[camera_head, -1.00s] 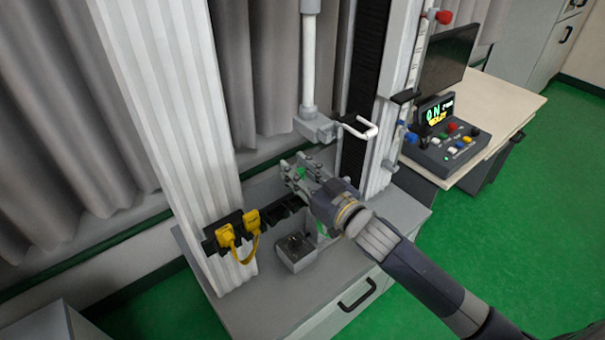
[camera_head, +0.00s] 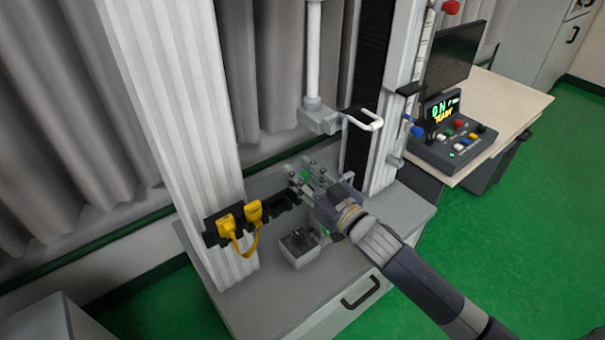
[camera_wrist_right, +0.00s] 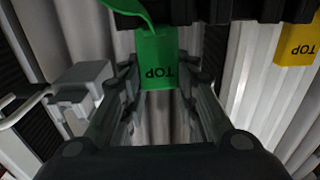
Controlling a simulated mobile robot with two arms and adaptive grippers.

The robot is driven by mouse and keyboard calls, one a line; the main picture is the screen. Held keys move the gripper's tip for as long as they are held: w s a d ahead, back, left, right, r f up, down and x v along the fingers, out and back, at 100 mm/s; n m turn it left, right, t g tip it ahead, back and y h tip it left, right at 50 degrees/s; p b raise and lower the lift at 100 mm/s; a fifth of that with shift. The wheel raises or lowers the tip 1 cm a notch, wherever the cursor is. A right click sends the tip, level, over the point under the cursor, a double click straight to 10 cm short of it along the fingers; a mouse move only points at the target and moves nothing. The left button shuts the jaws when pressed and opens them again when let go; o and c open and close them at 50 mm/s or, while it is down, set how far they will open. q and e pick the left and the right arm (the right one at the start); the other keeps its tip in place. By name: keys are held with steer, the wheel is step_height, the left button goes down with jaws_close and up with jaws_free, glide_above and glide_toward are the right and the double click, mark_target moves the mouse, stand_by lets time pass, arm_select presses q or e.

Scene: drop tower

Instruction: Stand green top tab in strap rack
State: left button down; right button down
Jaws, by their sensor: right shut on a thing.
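My right gripper (camera_head: 302,184) is shut on the green top tab (camera_wrist_right: 160,62), which shows only as a small green patch (camera_head: 305,175) in the head view. In the wrist view the tab sits between my fingers (camera_wrist_right: 160,90), its TOP lettering upside down, with a green strap (camera_wrist_right: 122,7) trailing from it. The black strap rack (camera_head: 208,238) is fixed across the pale column, and my gripper is at its right end. The rack (camera_wrist_right: 235,10) also fills the top of the wrist view; whether the tab touches it I cannot tell. My left gripper is not in view.
Yellow tabs (camera_head: 253,211) with a yellow strap hang in the rack's left part. A small grey box (camera_head: 299,258) stands on the grey base below. A grey fixture with a white hook (camera_head: 362,121) hangs above my gripper. A control box (camera_head: 452,145) stands right.

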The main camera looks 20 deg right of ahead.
steer(key=c, duration=1.2)
jaws_free()
steer(key=shift+f, duration=0.95)
steer(key=shift+w+r, duration=0.15)
steer(key=shift+w, duration=0.05)
steer(key=shift+s+r, duration=0.1)
steer(key=shift+s, duration=0.2)
steer(key=v, duration=1.1)
steer(key=shift+s+d+r, duration=0.1)
steer(key=shift+s+d, duration=0.1)
